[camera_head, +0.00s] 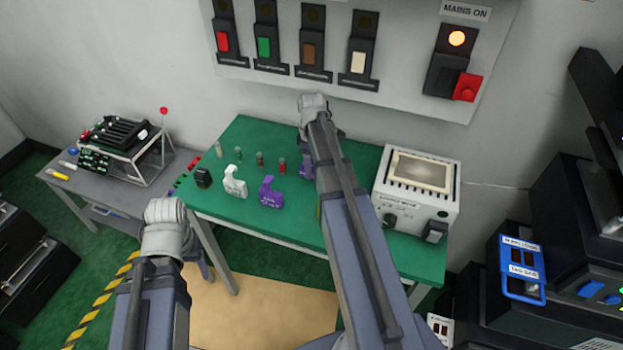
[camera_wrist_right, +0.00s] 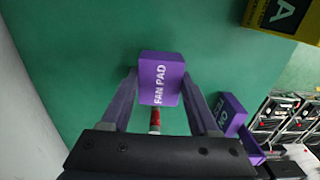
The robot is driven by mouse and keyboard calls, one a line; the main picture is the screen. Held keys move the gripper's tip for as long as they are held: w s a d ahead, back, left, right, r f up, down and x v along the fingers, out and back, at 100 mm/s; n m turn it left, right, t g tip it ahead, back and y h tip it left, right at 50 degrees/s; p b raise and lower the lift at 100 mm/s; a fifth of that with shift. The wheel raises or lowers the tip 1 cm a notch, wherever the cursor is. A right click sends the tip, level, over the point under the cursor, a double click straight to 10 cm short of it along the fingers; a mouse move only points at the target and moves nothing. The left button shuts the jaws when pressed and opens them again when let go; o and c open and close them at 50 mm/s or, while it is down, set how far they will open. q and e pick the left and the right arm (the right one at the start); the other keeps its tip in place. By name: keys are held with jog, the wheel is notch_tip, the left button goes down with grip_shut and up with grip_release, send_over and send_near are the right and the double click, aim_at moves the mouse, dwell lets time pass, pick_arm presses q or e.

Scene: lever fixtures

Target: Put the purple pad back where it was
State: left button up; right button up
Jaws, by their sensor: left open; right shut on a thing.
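The purple pad (camera_wrist_right: 158,82), a block lettered "FAN PAD", sits between the two fingers of my right gripper (camera_wrist_right: 159,68) in the right wrist view. That gripper is shut on it, over a green surface. In the head view my right arm hides most of the gripper; a bit of purple (camera_head: 305,168) shows beside the arm, and I cannot tell if it is the pad. My left gripper (camera_head: 201,264) is open and empty at lower left, in front of the green table and largely hidden by its own wrist.
On the green table (camera_head: 340,235) stand a purple labelled piece (camera_head: 270,194), a white piece (camera_head: 235,182), a black piece (camera_head: 203,178), several small coloured posts (camera_head: 260,160) and a white instrument (camera_head: 420,185). A panel with levers (camera_head: 313,48) is on the wall behind.

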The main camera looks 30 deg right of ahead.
jog(key=shift+f+b, duration=1.9)
jog(key=shift+b, duration=0.05)
jog(key=shift+c, duration=0.7)
jog(key=o, duration=1.3)
jog(key=shift+r, duration=0.1)
jog(key=shift+r, duration=0.1)
notch_tip(320, 180, up, 12)
jog(key=p, duration=1.2)
